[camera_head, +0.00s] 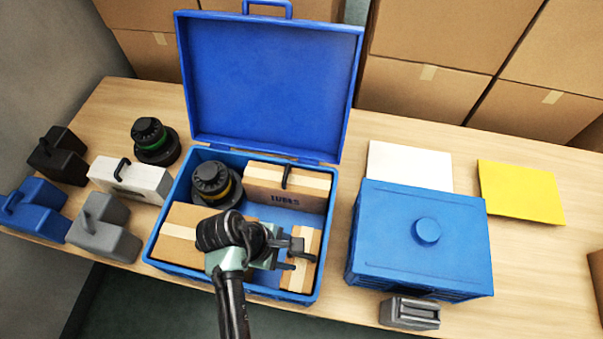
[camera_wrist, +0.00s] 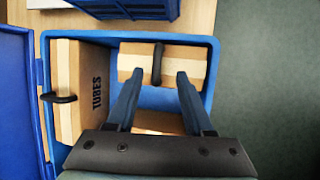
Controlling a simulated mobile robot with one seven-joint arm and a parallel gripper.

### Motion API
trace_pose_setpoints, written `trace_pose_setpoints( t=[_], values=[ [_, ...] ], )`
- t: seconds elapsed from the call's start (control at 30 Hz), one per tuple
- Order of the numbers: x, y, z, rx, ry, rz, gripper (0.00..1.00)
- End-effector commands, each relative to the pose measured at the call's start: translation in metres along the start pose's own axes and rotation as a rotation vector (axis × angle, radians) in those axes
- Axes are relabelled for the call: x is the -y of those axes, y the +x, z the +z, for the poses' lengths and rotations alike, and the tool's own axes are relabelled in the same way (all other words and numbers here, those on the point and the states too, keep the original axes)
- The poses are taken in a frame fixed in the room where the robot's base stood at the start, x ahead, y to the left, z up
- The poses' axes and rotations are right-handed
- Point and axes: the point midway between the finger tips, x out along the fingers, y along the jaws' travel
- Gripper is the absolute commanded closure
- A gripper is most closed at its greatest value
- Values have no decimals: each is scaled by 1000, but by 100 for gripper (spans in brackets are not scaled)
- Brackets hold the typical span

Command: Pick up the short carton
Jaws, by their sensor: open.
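The short carton (camera_head: 301,279) is a small tan box with a pale band. It lies in the front right corner of the open blue case (camera_head: 327,240). In the wrist view the short carton (camera_wrist: 190,66) shows a dark handle (camera_wrist: 157,64) across its middle. My gripper (camera_head: 295,254) is over the carton, open and empty. In the wrist view the fingertips of my gripper (camera_wrist: 159,76) are spread at either side of the handle's near end. I cannot tell how far above the carton they are.
The case also holds a carton marked TUBES (camera_head: 288,188), a larger carton (camera_head: 178,236) and a black canister with a yellow band (camera_head: 216,182). The raised lid (camera_head: 270,80) stands behind. A blue lidded box (camera_head: 420,260) stands to the right.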

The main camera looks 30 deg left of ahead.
Motion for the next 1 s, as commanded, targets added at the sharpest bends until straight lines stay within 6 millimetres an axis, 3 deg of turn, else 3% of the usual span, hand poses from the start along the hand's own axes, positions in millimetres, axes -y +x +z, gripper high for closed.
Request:
trace_pose_setpoints(
  t=[0.3,0.63,0.67,0.93,1.0],
  values=[
    [-4,41,7,1,1,-4,48],
    [-4,50,7,-1,3,0,48],
    [-4,50,7,-1,3,0,50],
    [-4,49,7,-1,2,-1,98],
    [-4,49,7,-1,2,-1,100]
  ],
)
